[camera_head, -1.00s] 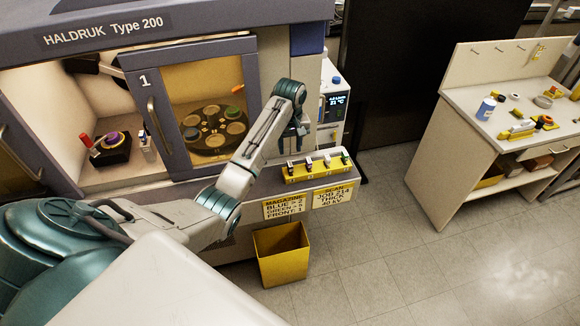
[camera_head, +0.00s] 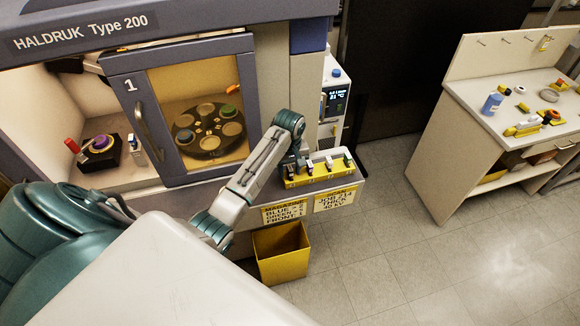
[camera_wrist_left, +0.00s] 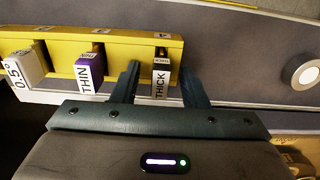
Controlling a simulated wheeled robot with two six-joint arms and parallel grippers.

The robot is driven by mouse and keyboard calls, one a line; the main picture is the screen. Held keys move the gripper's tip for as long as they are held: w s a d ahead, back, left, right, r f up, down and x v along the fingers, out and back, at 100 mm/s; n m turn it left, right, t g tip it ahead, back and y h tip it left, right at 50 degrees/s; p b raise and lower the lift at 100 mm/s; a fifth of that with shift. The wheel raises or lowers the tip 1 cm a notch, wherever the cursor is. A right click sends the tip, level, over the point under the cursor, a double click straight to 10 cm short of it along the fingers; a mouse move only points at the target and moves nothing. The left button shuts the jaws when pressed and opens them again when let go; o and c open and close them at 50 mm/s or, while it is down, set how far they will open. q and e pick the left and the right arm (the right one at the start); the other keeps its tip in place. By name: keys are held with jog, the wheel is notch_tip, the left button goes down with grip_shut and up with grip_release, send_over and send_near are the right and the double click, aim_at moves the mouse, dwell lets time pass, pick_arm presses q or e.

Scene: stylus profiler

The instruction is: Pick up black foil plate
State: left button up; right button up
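The black foil plate (camera_wrist_left: 161,77), with a white label reading THICK, stands in the end slot of the yellow rack (camera_wrist_left: 118,38) in the left wrist view. My left gripper (camera_wrist_left: 158,88) is open, with one finger on each side of this plate. I cannot tell whether the fingers touch it. In the head view my left gripper (camera_head: 291,165) is down at the left end of the yellow rack (camera_head: 325,177) and partly hides the plate there. My right gripper is not in view.
A purple THIN plate (camera_wrist_left: 89,70) and a white 0.5° plate (camera_wrist_left: 25,69) stand in the same rack. A yellow bin (camera_head: 281,256) stands on the floor below. The machine's door (camera_head: 142,120) is left of my arm. A workbench (camera_head: 500,125) stands at right.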

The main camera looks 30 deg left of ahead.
pick_arm(q)
jog(key=shift+f, duration=0.1)
jog(key=shift+s+d, duration=0.1)
jog(key=shift+s+d+r, duration=0.2)
jog(key=shift+d+r, duration=0.05)
jog(key=shift+r, duration=0.1)
jog(key=c, duration=0.6)
grip_shut()
jog(key=shift+a, duration=0.1)
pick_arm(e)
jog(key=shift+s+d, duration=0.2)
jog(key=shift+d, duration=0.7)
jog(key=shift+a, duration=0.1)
